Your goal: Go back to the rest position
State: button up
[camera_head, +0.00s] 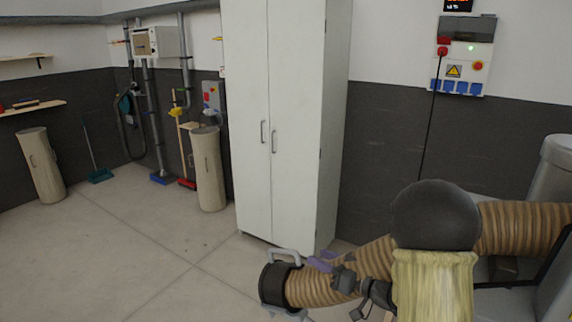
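A ribbed tan sleeved arm, which looks like mine, crosses the lower right of the head view. It bends behind a black dome with a pale yellow pleated cover. Its far end is a black ring with grey bracket-like parts above and below, which seems to be my gripper (282,285). It is low in front of the white cabinet, over the floor. The fingertips do not show clearly, and I see no object held there. Small purple and black parts lie along the sleeve.
A tall white cabinet (290,120) with shut doors stands just beyond the arm. Beige bins (209,170) and (42,165) stand by the walls, with brooms and pipes between them. A socket panel (462,62) with a hanging cable is at right. The left floor (120,250) is clear.

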jog(key=s+d+f+m+g+h, duration=0.2)
jog(key=s+d+f+m+h, duration=0.25)
jog(key=h, duration=0.65)
jog(key=s+f+m+g+h, duration=0.1)
jog(key=s+g, duration=0.6)
jog(key=s, duration=0.9)
jog(key=shift+a+f+m, duration=0.25)
jog(key=shift+f+m, duration=0.2)
jog(key=shift+f, duration=0.25)
jog(key=shift+w, duration=0.1)
